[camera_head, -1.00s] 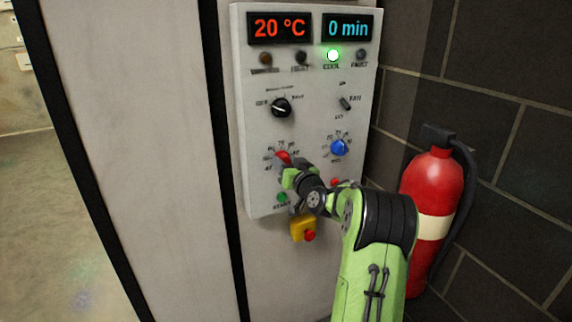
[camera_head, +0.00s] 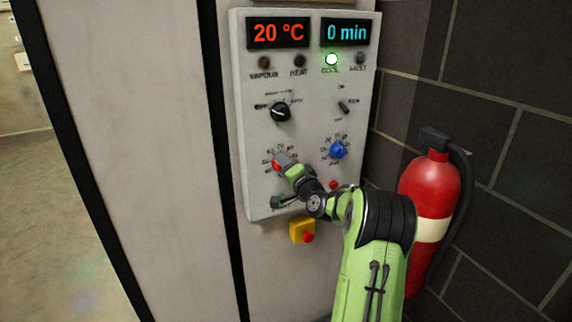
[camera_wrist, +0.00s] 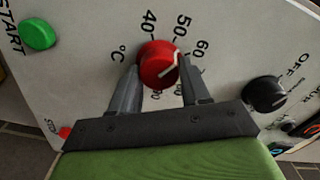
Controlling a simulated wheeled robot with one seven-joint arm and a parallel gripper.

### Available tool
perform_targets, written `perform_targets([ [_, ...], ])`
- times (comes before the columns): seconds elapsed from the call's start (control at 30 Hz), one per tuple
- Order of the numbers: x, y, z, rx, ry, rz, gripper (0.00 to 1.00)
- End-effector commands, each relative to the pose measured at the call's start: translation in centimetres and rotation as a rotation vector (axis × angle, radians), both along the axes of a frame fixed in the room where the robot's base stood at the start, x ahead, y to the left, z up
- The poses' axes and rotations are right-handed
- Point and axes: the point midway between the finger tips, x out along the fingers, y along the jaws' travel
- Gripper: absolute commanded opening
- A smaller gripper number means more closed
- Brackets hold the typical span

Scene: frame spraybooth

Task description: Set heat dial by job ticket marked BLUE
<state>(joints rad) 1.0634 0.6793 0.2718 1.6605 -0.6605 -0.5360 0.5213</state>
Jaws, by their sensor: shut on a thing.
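The heat dial, a red knob (camera_head: 276,166), is at the lower left of the grey control panel (camera_head: 309,185). In the wrist view the red dial (camera_wrist: 156,64) has a white pointer line aimed up and right, roughly towards the 60 mark; the exact setting is hard to read. Printed marks 40, 50 and 60 show around it, and others are partly hidden. My gripper (camera_head: 281,164) is shut on the dial, with one finger on each side of it in the wrist view (camera_wrist: 158,68). No job ticket is visible.
A blue dial (camera_head: 339,150) sits right of the red one, with a black selector (camera_head: 280,112) above. The displays read 20 °C (camera_head: 278,33) and 0 min (camera_head: 345,32); the COOL lamp (camera_head: 331,59) is green. A fire extinguisher (camera_head: 428,200) stands right of my arm.

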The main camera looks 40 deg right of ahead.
Motion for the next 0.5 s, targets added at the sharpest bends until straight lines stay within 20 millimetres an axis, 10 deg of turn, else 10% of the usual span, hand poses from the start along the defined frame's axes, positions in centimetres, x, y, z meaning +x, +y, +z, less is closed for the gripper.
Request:
perform_targets([
  [0.5, -0.06, -0.14, -0.1, 0.258, -0.075, -0.003, 0.16],
])
